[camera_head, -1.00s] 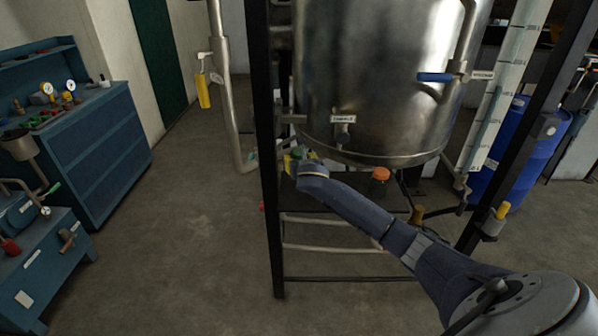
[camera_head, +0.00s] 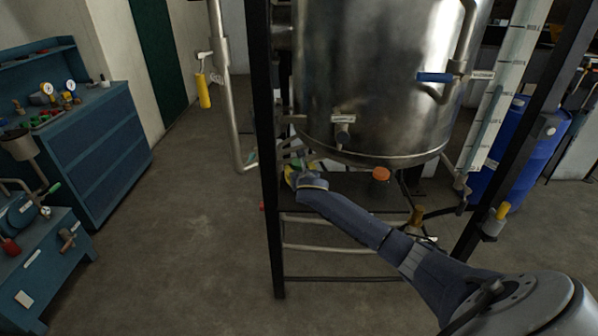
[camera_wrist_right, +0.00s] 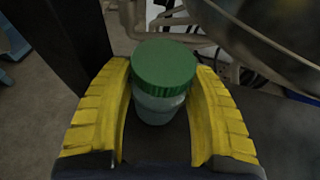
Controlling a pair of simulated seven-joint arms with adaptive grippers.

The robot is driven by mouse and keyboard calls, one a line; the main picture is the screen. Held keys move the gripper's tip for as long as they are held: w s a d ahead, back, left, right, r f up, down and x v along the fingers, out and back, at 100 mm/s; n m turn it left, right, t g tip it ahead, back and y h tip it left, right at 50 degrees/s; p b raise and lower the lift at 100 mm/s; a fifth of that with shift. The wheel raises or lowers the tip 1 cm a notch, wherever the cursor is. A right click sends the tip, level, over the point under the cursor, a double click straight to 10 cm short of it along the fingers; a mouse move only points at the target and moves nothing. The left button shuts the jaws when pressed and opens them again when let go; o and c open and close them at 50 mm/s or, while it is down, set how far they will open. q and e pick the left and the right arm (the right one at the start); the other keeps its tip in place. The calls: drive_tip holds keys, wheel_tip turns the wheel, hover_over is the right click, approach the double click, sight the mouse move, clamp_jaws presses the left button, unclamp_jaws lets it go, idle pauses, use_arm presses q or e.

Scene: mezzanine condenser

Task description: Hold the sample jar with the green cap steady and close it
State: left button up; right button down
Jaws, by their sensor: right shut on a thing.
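The sample jar with the green cap (camera_wrist_right: 164,70) shows in the right wrist view, with its pale, see-through body (camera_wrist_right: 158,106) below the cap. The cap sits on top of the jar; I cannot tell how tightly. My right gripper (camera_wrist_right: 162,84) has its yellow ribbed fingers on both sides of the jar and is shut on it. In the head view my right gripper (camera_head: 302,170) is under the lower left of the steel tank, close to the black frame post. My left gripper is not in view.
The large steel tank (camera_head: 375,80) hangs just above my right arm. A black frame post (camera_head: 267,130) stands left of the gripper. An orange cap or knob (camera_head: 381,174) is under the tank to the right. Blue workbenches (camera_head: 105,125) stand left, with free floor between.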

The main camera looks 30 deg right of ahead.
drive_tip(key=shift+c, duration=2.1)
unclamp_jaws()
drive_tip(key=shift+f, duration=0.1)
drive_tip(key=v, duration=1.2)
